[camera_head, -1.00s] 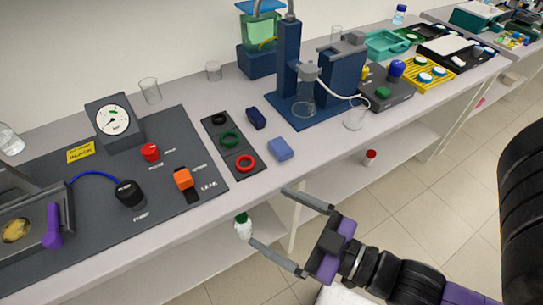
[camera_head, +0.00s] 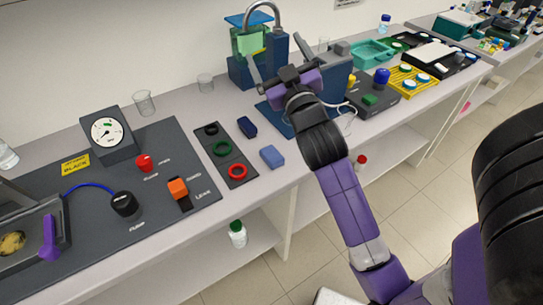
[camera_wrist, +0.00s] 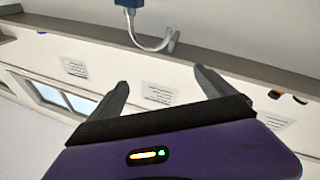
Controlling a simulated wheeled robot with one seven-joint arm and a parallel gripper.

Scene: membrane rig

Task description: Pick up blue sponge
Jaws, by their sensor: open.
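The blue sponge (camera_head: 272,156) looks like a small light-blue block lying flat near the bench's front edge, right of the dark strip of rings. A darker navy block (camera_head: 246,127) lies just behind it. My gripper (camera_head: 279,58) is raised above the bench, in front of the blue stand, up and to the right of the sponge in the head view. Its fingers point away toward the wall. It is open and empty.
A ring strip (camera_head: 228,150) lies left of the sponge. The blue stand (camera_head: 335,75) is partly hidden behind my gripper. A grey hotplate-like box (camera_head: 372,97) stands to the right. A glass beaker (camera_head: 144,103) stands farther back.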

